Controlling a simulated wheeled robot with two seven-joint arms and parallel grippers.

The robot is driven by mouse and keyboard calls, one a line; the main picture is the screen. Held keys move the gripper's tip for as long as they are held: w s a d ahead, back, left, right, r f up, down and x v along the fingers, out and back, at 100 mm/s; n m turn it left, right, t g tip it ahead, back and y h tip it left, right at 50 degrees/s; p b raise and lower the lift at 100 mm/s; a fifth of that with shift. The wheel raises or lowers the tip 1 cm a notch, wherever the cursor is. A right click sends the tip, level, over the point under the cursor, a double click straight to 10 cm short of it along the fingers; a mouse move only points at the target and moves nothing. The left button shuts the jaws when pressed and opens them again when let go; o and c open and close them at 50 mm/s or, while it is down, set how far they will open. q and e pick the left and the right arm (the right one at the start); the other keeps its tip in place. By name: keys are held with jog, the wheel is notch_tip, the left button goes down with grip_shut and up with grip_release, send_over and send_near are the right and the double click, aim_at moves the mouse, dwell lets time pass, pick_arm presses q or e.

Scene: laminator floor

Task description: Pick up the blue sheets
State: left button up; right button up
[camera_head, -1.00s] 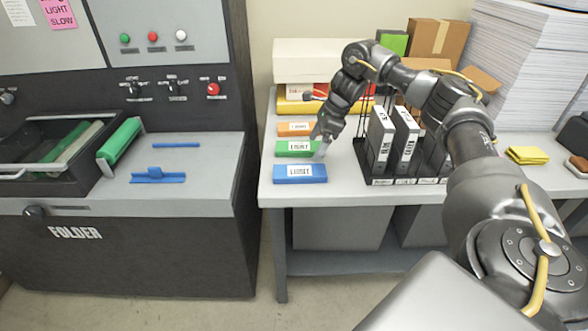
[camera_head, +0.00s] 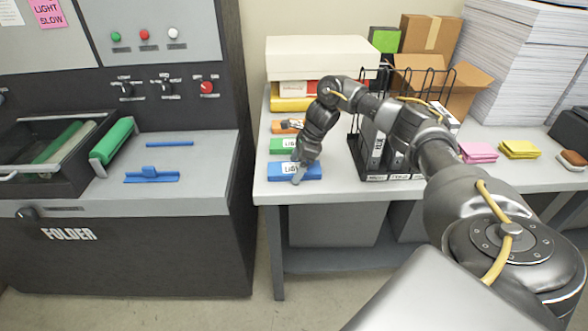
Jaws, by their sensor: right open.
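The blue sheets (camera_head: 311,171) are a flat blue stack with a white label, at the front left of the white table (camera_head: 340,191). The gripper is open and holds nothing that I can see. My left gripper is not in view.
A green stack (camera_head: 281,146) and an orange stack (camera_head: 279,126) lie behind the blue one. A black wire rack (camera_head: 354,150) with binders stands close on the right. Pink sheets (camera_head: 478,152) and yellow sheets (camera_head: 519,149) lie farther right. The folder machine (camera_head: 200,190) stands left, across a gap.

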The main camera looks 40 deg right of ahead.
jog(key=shift+f, duration=0.2)
jog(key=c, duration=1.2)
jog(key=shift+r, duration=0.1)
